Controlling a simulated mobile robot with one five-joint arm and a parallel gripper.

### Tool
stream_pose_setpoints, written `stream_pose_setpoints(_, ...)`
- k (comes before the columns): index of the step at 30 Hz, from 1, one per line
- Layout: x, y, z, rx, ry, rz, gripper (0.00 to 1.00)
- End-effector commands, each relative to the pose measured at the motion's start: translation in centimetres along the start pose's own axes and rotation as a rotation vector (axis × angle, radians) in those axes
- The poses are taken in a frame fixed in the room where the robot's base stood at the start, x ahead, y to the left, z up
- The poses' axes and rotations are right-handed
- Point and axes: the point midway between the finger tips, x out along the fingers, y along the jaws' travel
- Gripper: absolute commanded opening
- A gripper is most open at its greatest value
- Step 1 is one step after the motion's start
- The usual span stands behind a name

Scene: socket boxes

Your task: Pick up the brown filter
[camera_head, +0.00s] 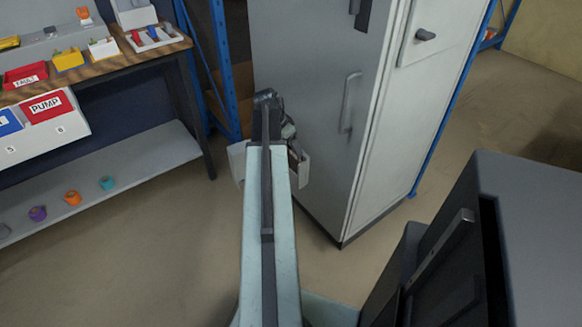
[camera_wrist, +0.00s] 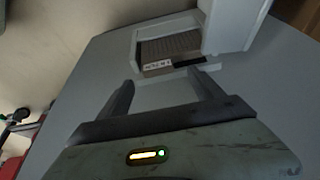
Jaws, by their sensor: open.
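In the wrist view, a grey-brown ribbed panel (camera_wrist: 168,47), which looks like the brown filter, sits in a white open-fronted housing (camera_wrist: 123,55) near the top middle. A small white label with dark print is at its front edge, too blurred to read surely. My gripper (camera_wrist: 160,88) is open, with nothing between its fingers. Its fingertips point at the housing's front, just short of the panel in the picture; whether they touch anything I cannot tell. In the head view my arm hides most of the gripper, and I cannot make out the filter.
In the head view a tall grey cabinet (camera_head: 300,70) with handles stands just right of my arm. A workbench (camera_head: 120,68) with coloured bins is at the left, above a grey shelf (camera_head: 130,178) holding small coloured parts. Bare floor (camera_head: 150,260) lies at the lower left.

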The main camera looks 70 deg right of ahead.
Motion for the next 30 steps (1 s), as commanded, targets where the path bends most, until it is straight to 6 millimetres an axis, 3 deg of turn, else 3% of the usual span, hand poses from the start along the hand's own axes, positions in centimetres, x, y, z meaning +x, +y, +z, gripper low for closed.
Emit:
stream_pose_setpoints(1, 1.8, 0.2, 0.2, 0.001, 0.000, 0.000, 0.76)
stream_pose_setpoints(4, 3.5, 0.2, 0.2, -0.001, 0.000, 0.000, 0.76)
stream_pose_setpoints(12, 3.6, 0.3, -0.1, -0.001, 0.000, 0.000, 0.76)
stream_pose_setpoints(14, 3.5, 0.3, -0.1, -0.001, 0.000, 0.000, 0.62)
stream_pose_setpoints(19, 3.5, 0.3, -0.1, -0.001, 0.000, 0.000, 0.15)
stream_pose_setpoints(30, 3.2, 0.3, -0.3, 0.000, 0.000, 0.000, 0.14)
